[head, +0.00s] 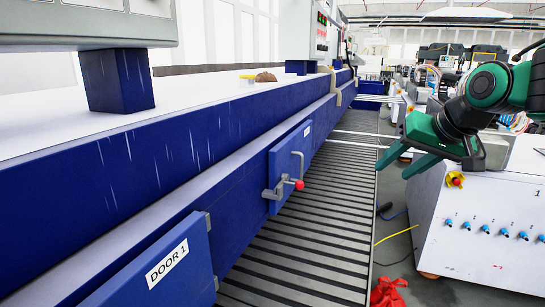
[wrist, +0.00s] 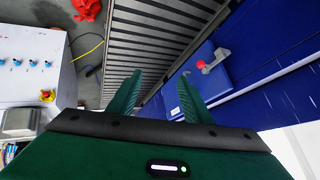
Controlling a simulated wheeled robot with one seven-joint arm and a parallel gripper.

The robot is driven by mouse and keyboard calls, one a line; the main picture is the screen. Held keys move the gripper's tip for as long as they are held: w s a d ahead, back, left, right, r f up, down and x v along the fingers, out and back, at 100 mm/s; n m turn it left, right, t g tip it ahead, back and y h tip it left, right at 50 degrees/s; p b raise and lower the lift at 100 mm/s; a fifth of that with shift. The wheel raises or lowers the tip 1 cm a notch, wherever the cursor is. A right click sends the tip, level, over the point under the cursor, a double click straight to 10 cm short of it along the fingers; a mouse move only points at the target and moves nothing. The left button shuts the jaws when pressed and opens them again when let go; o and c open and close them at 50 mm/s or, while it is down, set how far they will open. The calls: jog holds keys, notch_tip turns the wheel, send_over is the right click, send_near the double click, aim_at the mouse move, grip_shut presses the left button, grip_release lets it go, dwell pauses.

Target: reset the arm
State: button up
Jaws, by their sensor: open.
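My gripper (head: 404,161) is green and black and reaches in from the right in the head view, in the air above the slatted walkway's right edge. Its two fingers stand apart with nothing between them. They also show spread in the wrist view (wrist: 157,97), over the slatted floor. The gripper is apart from everything around it. My arm is bent, coming down from the upper right of the head view.
A blue gantry beam (head: 150,170) runs along the left, with a hinged door (head: 289,165) bearing a red-knobbed latch (head: 298,185). A white cabinet (head: 470,225) stands right. A red cloth (head: 388,292) and yellow cable (head: 397,235) lie on the floor. The slatted walkway (head: 310,235) is clear.

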jog(key=s+d+f+m+g, duration=0.1)
jog(key=s+d+f, duration=0.3)
jog(key=s, duration=0.5)
jog(key=s+d+f+m+g+h, duration=0.1)
jog(key=s+d+f+g, duration=0.3)
jog(key=s+f, duration=0.5)
jog(key=s+d+f+m+g+h, duration=0.1)
jog(key=s+d+f+m+g, duration=0.1)
jog(key=s+f, duration=0.5)
jog(key=s+d+g, duration=0.1)
jog(key=s+d, duration=0.1)
jog(key=s, duration=0.1)
jog(key=shift+s+d, duration=0.15)
jog(key=shift+d, duration=0.15)
jog(key=c, duration=0.3)
jog(key=shift+c, duration=0.3)
